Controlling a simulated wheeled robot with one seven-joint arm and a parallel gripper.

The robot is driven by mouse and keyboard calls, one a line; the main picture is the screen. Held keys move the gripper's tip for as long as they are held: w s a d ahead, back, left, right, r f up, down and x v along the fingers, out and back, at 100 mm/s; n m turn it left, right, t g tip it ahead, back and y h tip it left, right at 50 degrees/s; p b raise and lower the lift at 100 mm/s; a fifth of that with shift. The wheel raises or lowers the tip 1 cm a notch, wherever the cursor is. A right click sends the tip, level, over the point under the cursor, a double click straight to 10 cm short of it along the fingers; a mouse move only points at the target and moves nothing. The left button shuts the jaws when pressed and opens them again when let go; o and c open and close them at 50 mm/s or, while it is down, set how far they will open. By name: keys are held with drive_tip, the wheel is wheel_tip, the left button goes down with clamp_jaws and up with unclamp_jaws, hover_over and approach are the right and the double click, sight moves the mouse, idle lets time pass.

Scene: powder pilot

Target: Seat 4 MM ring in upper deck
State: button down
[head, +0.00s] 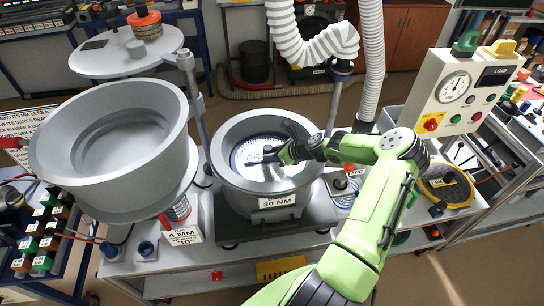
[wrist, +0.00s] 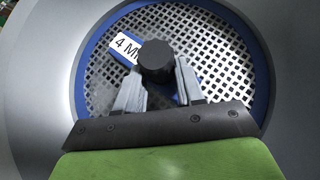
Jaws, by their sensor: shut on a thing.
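The 4 MM ring is a blue-rimmed disc (wrist: 262,75) with a white metal mesh, a white label starting "4 M" and a black central knob (wrist: 155,62). In the head view the ring (head: 237,160) lies inside the round grey deck (head: 228,127), whose front label reads "30 NM". My gripper (head: 270,153) reaches into the deck from the right. In the wrist view its two grey fingers (wrist: 158,85) are shut on the ring by its knob. The fingers and gripper body hide the near part of the ring. I cannot tell whether the rim rests flat on its seat.
A large tilted grey bowl (head: 120,145) hangs left of the deck, close to its wall. A post (head: 193,95) stands behind it. A white corrugated hose (head: 310,40) hangs above the deck's back. A control box with a dial (head: 453,88) stands at the right, beside a yellow-rimmed ring (head: 447,186).

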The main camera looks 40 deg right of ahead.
wheel_tip(320, 180, up, 12)
drive_tip(key=p, duration=1.1)
drive_tip(key=shift+f, duration=0.15)
idle(0.6)
